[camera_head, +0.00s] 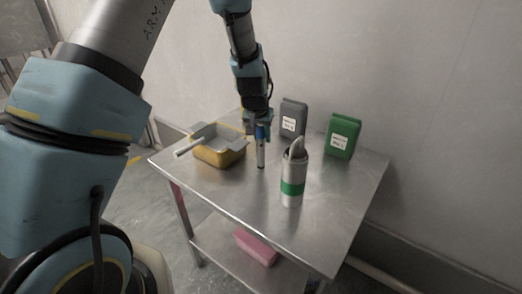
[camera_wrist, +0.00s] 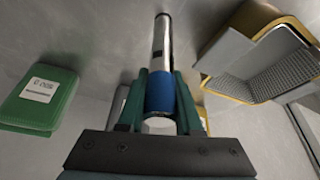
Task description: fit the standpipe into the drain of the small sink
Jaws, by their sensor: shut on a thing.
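My gripper (camera_head: 258,119) points down above the metal table and is shut on the standpipe (camera_head: 261,152), a slim steel tube with a blue band. In the wrist view the fingers (camera_wrist: 160,90) grip the standpipe (camera_wrist: 160,42) at its blue band, and a pale end shows near the palm. The pipe hangs about upright; I cannot tell whether its lower tip touches the table. A yellow box with a grey inner basin (camera_head: 231,155), possibly the small sink, stands left of the pipe. It also shows in the wrist view (camera_wrist: 285,70), with a perforated grey surface. I see no drain hole.
A steel cylinder with a green band (camera_head: 291,187) stands close to the right of the pipe. A grey canister (camera_head: 294,118) and a green canister (camera_head: 341,136) stand at the back by the wall. A pink block (camera_head: 256,247) lies on the lower shelf. The table's front is clear.

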